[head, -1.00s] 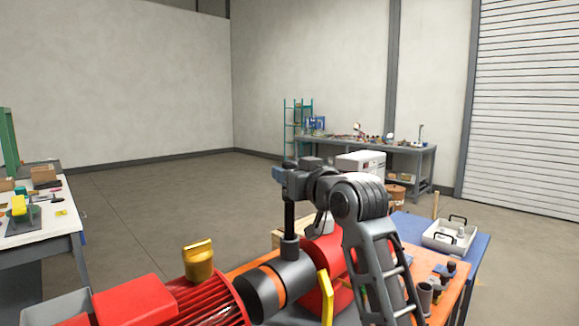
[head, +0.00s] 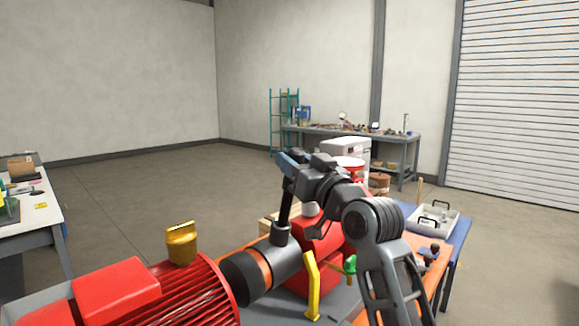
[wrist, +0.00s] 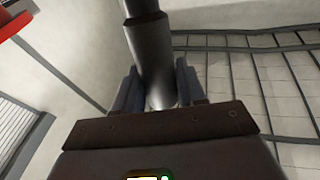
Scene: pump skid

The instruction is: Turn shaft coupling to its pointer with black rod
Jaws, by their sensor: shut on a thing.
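My gripper (head: 286,178) is shut on the rod's upper part. In the wrist view the rod (wrist: 154,62) runs between the two fingers of my gripper (wrist: 157,85). A yellow bent bar (head: 312,285), apparently the pointer, stands just right of the coupling.
A green-topped part (head: 349,265) is near my arm. A white tray (head: 437,208) sits on a blue surface at right. Workbenches stand at left and at the back; open floor lies between.

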